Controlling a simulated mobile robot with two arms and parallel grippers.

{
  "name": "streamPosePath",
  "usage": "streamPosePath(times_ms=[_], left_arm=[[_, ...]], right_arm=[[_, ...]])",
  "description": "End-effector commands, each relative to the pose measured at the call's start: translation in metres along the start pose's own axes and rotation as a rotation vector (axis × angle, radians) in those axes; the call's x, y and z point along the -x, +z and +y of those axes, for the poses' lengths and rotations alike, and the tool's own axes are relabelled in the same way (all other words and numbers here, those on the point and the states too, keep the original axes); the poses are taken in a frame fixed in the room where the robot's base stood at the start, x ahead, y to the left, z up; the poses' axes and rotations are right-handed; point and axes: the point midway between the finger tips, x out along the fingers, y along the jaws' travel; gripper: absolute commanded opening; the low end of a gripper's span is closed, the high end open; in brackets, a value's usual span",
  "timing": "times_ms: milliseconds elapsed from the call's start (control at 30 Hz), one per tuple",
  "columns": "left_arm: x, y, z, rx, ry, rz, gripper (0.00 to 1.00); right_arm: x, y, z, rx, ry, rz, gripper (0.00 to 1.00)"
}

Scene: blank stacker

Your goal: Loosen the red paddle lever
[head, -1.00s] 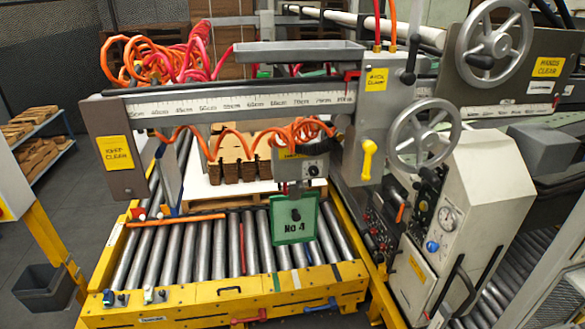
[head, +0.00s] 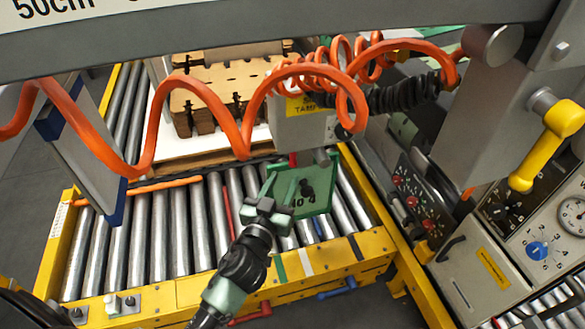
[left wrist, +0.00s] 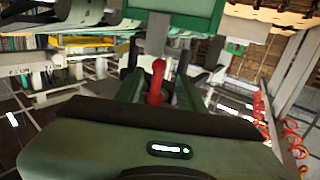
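The red paddle lever (left wrist: 157,82) shows in the left wrist view as a red, round-ended handle between my fingers. In the head view a small red part (head: 293,158) shows above the green No 4 plate (head: 318,190); it appears to be the same lever, mostly hidden. My left gripper (head: 284,188) is at the left side of the green plate, pointing away from me. In the left wrist view its fingers (left wrist: 158,92) are apart on either side of the lever, with gaps visible. Contact cannot be told. My right gripper is not in view.
An orange coiled hose (head: 240,120) hangs above the work area. A grey tamper box (head: 302,125) is behind the plate. Steel rollers (head: 150,235) in a yellow frame (head: 190,292) lie below. A yellow handle (head: 545,145) and control panel (head: 545,240) stand at the right.

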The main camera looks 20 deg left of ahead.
Motion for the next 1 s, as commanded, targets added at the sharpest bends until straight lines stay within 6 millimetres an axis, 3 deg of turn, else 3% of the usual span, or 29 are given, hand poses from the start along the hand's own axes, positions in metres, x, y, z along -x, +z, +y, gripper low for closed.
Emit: streamPosePath(times_ms=[167,567,933,1000], left_arm=[[-0.012,-0.017,0.000,0.008,-0.002,0.036,0.39],[-0.070,-0.017,0.000,0.007,-0.001,0.033,0.39],[-0.077,-0.016,0.000,0.009,-0.002,0.031,0.39],[-0.077,-0.016,0.000,0.009,-0.002,0.031,0.22]], right_arm=[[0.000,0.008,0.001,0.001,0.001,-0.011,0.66],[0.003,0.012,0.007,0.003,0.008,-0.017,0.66],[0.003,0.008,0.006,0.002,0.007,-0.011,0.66],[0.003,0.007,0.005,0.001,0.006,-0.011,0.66]])
